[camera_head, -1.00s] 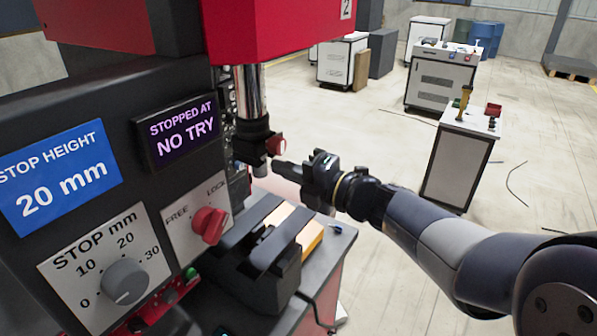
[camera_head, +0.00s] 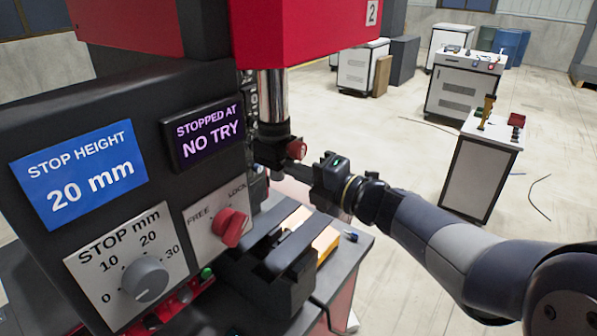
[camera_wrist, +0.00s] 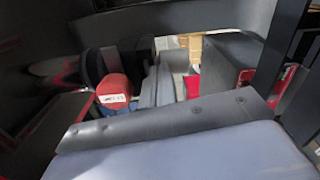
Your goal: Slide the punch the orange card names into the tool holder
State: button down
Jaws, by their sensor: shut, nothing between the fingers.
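The black tool holder (camera_head: 270,142) with a red knob (camera_head: 297,149) hangs under the chrome ram (camera_head: 272,95). My gripper (camera_head: 279,171) is just below and beside it, shut and empty, its tips partly hidden in shadow. Whether it touches the holder cannot be told. A small bluish-grey piece (camera_head: 258,168) shows below the holder; I cannot tell whether it is a punch. The red knob with a white label (camera_wrist: 114,92) is close in the wrist view. No readable orange card shows. A small dark piece with a blue end (camera_head: 351,236) lies on the bench corner.
Black rails (camera_head: 285,245) lie below my gripper. A white cabinet (camera_head: 480,165) stands beyond open floor.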

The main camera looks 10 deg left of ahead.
jog(key=b+v, duration=0.3)
jog(key=v, duration=1)
jog(key=shift+d, duration=0.2)
dwell(2.4)
